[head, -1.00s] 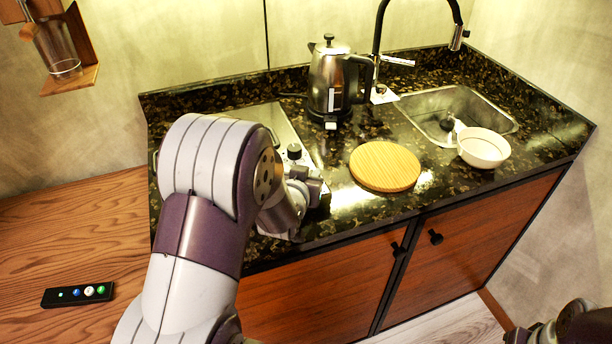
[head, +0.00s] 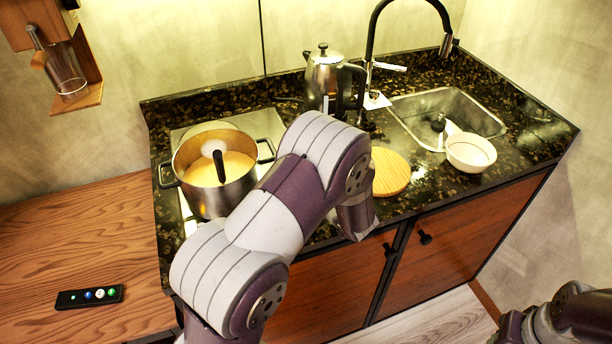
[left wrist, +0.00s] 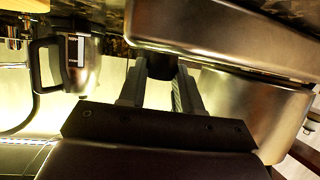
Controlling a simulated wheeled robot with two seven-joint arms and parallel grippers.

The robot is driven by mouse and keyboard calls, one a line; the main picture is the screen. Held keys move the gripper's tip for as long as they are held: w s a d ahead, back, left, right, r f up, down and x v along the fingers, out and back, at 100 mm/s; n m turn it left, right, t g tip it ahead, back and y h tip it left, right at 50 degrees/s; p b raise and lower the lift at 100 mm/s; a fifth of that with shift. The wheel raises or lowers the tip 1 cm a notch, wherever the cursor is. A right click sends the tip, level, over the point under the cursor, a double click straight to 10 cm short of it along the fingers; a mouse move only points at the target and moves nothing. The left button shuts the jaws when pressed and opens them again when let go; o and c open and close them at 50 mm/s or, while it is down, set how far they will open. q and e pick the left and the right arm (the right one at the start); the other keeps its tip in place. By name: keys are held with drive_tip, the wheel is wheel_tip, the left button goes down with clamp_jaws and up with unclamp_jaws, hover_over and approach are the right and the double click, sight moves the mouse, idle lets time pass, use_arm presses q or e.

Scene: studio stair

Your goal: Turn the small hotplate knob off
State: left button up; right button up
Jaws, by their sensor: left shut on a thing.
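The steel hotplate (head: 262,124) lies on the left of the counter, with a large pot (head: 203,203) standing on it. In the left wrist view, the hotplate's metal body (left wrist: 215,25) fills the top, and the dark small knob (left wrist: 160,65) sticks out from its edge. My left gripper (left wrist: 160,80) is shut on this knob, with one finger on each side. In the head view my left arm hides the knob and the gripper. How far the knob is turned cannot be told. My right gripper is not in view.
A kettle (head: 325,85) stands behind my left arm and also shows in the left wrist view (left wrist: 75,60). A round wooden board (head: 390,172), a white bowl (head: 470,152) and a sink (head: 465,112) lie to the right. A black remote (head: 90,297) lies on the wooden surface.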

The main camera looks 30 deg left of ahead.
use_arm(q)
drive_tip(key=shift+n+g, duration=0.3)
drive_tip(key=shift+y, duration=0.3)
drive_tip(key=o, duration=1)
drive_tip(key=shift+o, duration=0.2)
drive_tip(key=v, duration=1.2)
drive_tip(key=shift+d+r, duration=0.25)
drive_tip(key=shift+d, duration=0.05)
